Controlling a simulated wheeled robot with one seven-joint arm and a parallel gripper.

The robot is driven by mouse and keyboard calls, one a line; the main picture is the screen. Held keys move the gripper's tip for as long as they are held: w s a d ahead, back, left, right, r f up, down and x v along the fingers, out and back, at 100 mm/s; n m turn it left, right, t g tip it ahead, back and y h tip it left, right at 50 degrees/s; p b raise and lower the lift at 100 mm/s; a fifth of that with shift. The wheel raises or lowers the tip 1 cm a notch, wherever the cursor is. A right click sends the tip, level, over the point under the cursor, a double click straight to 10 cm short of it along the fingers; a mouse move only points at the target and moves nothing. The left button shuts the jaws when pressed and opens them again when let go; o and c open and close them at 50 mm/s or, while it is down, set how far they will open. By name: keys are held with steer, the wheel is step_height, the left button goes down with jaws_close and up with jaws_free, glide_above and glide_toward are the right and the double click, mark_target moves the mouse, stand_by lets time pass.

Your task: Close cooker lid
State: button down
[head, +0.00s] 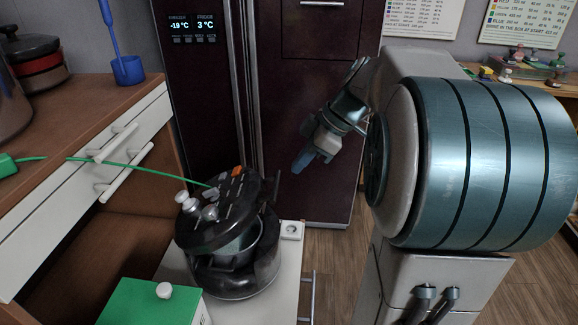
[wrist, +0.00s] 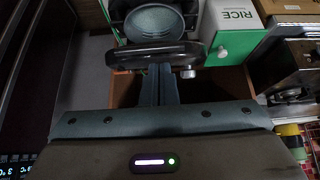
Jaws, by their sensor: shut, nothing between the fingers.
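The black cooker (head: 235,278) stands on a pale surface at the lower middle of the head view. Its dark lid (head: 225,212) is raised and tilted, with a gap showing the grey inner pot (head: 238,243). In the wrist view the lid shows as a dark bar (wrist: 140,57), with the round grey pot (wrist: 155,22) beyond it. My gripper (head: 300,162) is shut and empty, above and to the right of the lid in the head view. In the wrist view my fingers (wrist: 158,80) point at the lid's edge; whether they touch it I cannot tell.
A green box with a white knob (head: 164,290) stands just left of the cooker; it reads RICE in the wrist view (wrist: 230,35). A counter with drawers (head: 95,165) is at left, with a green cord across it. A dark fridge (head: 330,110) stands behind.

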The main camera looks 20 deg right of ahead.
steer(key=d+r, duration=0.2)
step_height(320, 180, up, 2)
steer(key=g+h+p, duration=0.4)
steer(key=g+p, duration=0.1)
steer(key=p, duration=0.6)
glide_above(274, 180)
steer(key=s, duration=0.3)
steer(key=w+a+r+h+p, duration=0.3)
steer(key=w+a+h+p, duration=0.35)
steer(key=p, duration=0.25)
steer(key=p+x, duration=0.1)
steer(key=x, duration=1.2)
steer(key=shift+s+f, duration=0.25)
steer(key=shift+f, duration=0.1)
